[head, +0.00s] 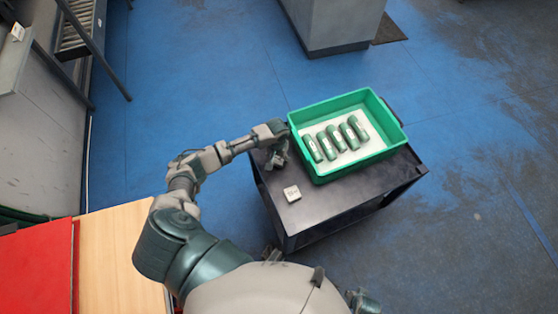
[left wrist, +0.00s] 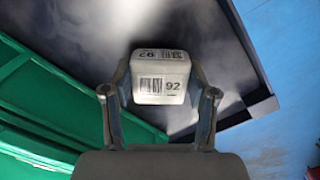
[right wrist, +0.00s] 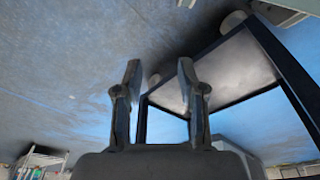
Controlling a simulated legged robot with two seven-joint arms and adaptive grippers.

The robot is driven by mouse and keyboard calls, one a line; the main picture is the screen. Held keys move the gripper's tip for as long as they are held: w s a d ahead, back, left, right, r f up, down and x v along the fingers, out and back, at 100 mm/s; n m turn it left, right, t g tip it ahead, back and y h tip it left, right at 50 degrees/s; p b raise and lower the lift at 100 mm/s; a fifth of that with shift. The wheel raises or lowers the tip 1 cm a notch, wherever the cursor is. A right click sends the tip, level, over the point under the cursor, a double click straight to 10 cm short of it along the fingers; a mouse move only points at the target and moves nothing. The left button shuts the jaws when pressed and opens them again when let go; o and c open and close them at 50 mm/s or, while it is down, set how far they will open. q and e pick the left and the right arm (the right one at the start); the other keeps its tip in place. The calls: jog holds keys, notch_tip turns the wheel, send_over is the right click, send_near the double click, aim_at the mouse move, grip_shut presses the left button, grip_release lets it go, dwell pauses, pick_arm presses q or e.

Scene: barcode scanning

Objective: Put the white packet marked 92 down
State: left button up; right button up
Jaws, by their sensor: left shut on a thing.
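The white packet marked 92 (left wrist: 162,78) sits between the fingers of my left gripper (left wrist: 162,92), which is shut on it. Two of its faces show black barcodes and the number 92. In the head view my left gripper (head: 278,158) is over the left part of the dark cart top (head: 335,197), beside the green crate (head: 348,170). I cannot tell whether the packet touches the cart top. My right gripper (right wrist: 158,95) is open and empty in the right wrist view, away from the packet.
The crate holds several dark green cylinders (head: 337,138) on a pale base. The cart's front part is otherwise clear. A wooden surface (head: 115,250) is at left.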

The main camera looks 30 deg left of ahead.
aim_at(277, 158)
pick_arm(q)
jog(key=shift+a+f+b, duration=0.15)
jog(key=shift+f+b, duration=0.2)
jog(key=shift+f, duration=0.2)
jog(key=shift+a, duration=0.2)
jog(key=o, duration=1.1)
jog(key=shift+d, duration=0.1)
jog(key=shift+o, duration=0.9)
jog(key=shift+d, duration=0.15)
pick_arm(e)
jog(key=r, duration=0.3)
jog(key=shift+w+r, duration=0.3)
jog(key=shift+w, duration=0.05)
pick_arm(q)
jog(key=shift+r, duration=0.25)
notch_tip(277, 158, up, 12)
jog(key=p, duration=0.3)
jog(key=shift+f, duration=0.2)
pick_arm(e)
notch_tip(277, 158, down, 8)
jog(key=s, duration=0.2)
jog(key=shift+s, duration=0.3)
jog(key=shift+f, duration=0.1)
